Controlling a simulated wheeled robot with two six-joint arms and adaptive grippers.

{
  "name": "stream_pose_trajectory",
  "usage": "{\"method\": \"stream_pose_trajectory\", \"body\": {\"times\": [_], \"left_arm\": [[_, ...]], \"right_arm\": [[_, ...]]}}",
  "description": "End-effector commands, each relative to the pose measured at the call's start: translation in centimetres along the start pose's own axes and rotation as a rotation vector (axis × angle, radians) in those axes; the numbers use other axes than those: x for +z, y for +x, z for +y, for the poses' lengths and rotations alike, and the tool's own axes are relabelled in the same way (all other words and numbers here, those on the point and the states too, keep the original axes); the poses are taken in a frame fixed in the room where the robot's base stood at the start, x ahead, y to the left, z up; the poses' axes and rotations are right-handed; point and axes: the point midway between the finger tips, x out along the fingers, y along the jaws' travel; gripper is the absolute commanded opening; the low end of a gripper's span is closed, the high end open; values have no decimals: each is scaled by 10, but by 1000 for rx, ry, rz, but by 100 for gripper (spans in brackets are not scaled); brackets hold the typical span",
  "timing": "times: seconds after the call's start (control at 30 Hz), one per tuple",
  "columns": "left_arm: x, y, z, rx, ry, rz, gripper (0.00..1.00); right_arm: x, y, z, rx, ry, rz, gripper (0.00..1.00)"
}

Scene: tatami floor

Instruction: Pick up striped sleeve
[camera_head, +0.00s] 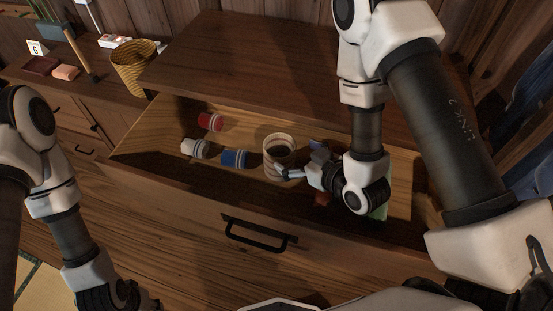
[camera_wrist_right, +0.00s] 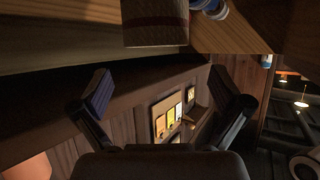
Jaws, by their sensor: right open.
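The striped sleeve (camera_head: 279,152) is a pale, round, open-topped piece with bands near its rim. It stands in the open drawer (camera_head: 150,140), near the middle. In the right wrist view what appears to be the sleeve (camera_wrist_right: 155,25) hangs into the top edge, brownish with a pale band and a thin red line. My right gripper (camera_head: 302,160) is open just right of the sleeve in the head view, and its two fingers (camera_wrist_right: 162,92) are apart with nothing between them. My left gripper (camera_head: 130,298) is at the lower left, outside the drawer, its fingertips unclear.
Red (camera_head: 210,121), white (camera_head: 194,148) and blue (camera_head: 235,158) banded rolls lie left of the sleeve in the drawer. A green item (camera_head: 379,212) is partly hidden by my right arm. A woven basket (camera_head: 134,68) stands on the cabinet at the left.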

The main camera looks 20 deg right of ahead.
Motion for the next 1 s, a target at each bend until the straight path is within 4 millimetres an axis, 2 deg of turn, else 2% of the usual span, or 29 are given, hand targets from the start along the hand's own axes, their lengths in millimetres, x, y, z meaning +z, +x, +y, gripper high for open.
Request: {"method": "stream_pose_trajectory", "body": {"times": [0.03,0.27,0.5,0.73,0.77,0.9,0.93,1.0], "left_arm": [[0,3,0,0,0,0,37],[0,-6,0,0,0,1,37],[0,-14,0,0,0,1,37],[0,-13,0,0,0,1,37],[0,-13,0,0,0,1,37],[0,-13,0,0,0,1,37],[0,-13,0,0,0,1,37],[0,-13,0,0,0,1,37]], "right_arm": [[3,5,0,0,-2,1,100],[1,34,1,-1,-2,1,100],[4,74,3,-1,-1,0,100],[5,78,4,0,0,0,100],[5,78,4,0,0,0,93],[6,78,4,0,0,0,43],[6,78,4,0,0,0,40],[6,78,4,0,0,0,40]]}}
